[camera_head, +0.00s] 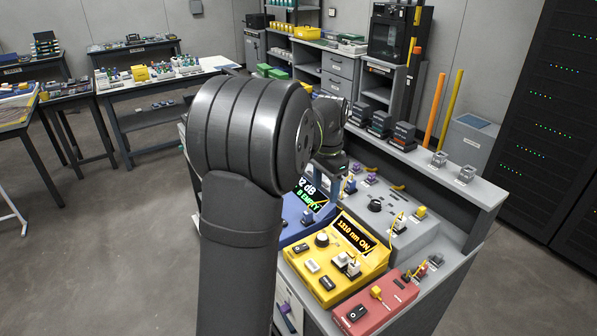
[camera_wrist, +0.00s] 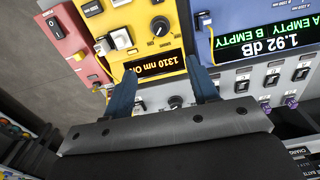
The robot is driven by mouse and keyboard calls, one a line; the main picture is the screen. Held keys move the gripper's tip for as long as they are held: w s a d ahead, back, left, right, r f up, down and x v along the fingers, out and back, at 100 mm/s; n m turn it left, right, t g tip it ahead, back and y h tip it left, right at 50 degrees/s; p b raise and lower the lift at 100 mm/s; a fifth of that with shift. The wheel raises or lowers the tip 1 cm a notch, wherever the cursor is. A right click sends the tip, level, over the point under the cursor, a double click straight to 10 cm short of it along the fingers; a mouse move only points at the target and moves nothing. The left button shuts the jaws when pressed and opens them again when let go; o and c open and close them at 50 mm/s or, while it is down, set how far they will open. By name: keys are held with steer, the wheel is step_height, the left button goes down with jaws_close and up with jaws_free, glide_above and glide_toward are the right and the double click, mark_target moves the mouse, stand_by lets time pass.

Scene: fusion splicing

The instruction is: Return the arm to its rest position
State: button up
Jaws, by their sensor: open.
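My arm rises in the middle of the head view, and its links hide part of the bench. My gripper (camera_wrist: 165,88) shows in the wrist view with its two dark blue fingers spread apart and nothing between them. It hangs over the bench, above the area by the yellow unit (camera_head: 348,272), whose display reads 1310 nm ON. In the wrist view the yellow unit (camera_wrist: 150,30) lies beyond the fingers. In the head view the gripper is mostly hidden behind my arm.
A blue unit (camera_wrist: 255,30) with a lit dB display stands beside the yellow one. A red unit (camera_head: 372,305) sits at the bench's near right. A grey panel (camera_head: 385,208) with connectors lies behind. A raised shelf (camera_head: 440,170) edges the bench. Open floor (camera_head: 90,240) lies left.

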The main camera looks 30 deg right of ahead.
mark_target(322, 236)
steer(key=shift+f, duration=0.1)
step_height(322, 236, down, 17)
steer(key=shift+f, duration=0.15)
stand_by(0.6)
steer(key=shift+f, duration=0.2)
steer(key=shift+r+n, duration=0.25)
steer(key=shift+n, duration=0.55)
steer(key=n, duration=1.1)
steer(key=shift+n, duration=2.2)
